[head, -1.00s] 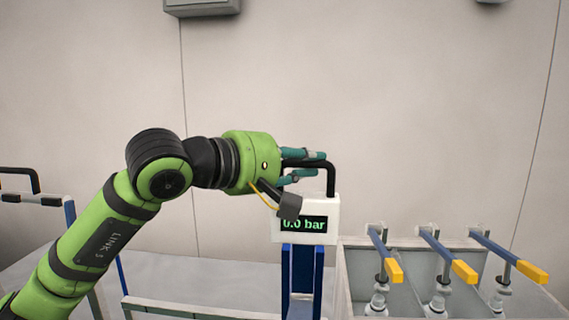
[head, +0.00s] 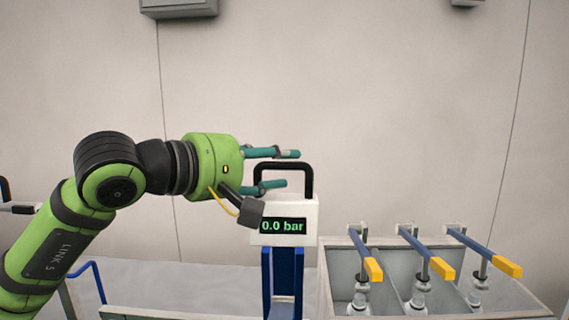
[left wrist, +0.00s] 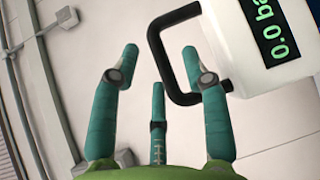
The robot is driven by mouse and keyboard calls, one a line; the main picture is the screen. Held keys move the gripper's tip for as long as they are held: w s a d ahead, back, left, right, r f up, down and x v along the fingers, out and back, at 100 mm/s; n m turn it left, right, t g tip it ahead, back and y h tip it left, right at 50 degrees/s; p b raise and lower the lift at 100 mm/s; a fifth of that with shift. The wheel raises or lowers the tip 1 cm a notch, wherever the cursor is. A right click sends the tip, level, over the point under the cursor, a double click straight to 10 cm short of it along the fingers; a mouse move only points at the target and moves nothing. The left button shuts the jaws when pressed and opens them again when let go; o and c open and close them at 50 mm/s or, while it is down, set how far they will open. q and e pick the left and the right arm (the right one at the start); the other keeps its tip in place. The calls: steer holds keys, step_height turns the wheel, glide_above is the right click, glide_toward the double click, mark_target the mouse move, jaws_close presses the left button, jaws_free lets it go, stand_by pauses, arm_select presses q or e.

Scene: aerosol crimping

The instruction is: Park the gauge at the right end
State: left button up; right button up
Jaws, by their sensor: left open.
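The gauge (head: 295,211) is a white box with a black loop handle (head: 306,168) on top and a green "0.0 bar" readout. In the head view it stands at the top of a blue post (head: 283,281), left of the grey bin. My right gripper is not in view.
A grey divided bin (head: 337,268) at the right holds several fittings under three blue levers with yellow ends (head: 440,268). A pale rail (head: 150,313) runs along the bottom.

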arm_select(q)
steer(key=v, duration=0.9)
steer(key=shift+s, duration=0.25)
